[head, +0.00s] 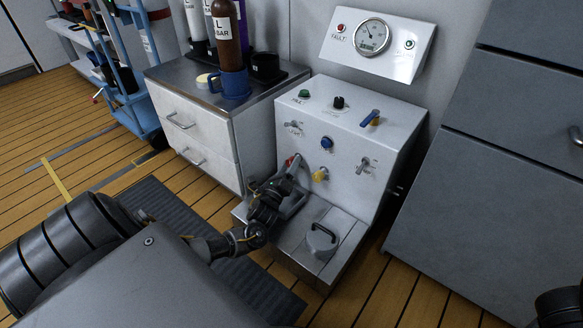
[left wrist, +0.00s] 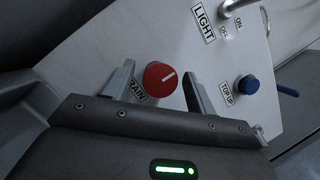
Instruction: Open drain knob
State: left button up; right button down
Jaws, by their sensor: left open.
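The red drain knob (left wrist: 161,79) is round with a white line across its face; in the left wrist view its label, partly hidden by a finger, reads "AIN". In the head view the knob (head: 291,160) is a small red patch low on the left of the white panel's front, just beyond my gripper. My left gripper (head: 290,190) is open. In the left wrist view its two fingers (left wrist: 160,88) stand on either side of the knob, with gaps between; I cannot tell whether the tips reach past its face.
Near the drain knob are a yellow knob (head: 320,174), a blue top-up knob (left wrist: 248,84) and toggle switches. A drawer cabinet (head: 205,145) with bottles and a blue mug stands left; grey drawers (head: 500,190) stand right.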

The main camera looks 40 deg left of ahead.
pick_arm(q)
jog(key=shift+x, duration=0.8)
jog(key=shift+c, duration=0.2)
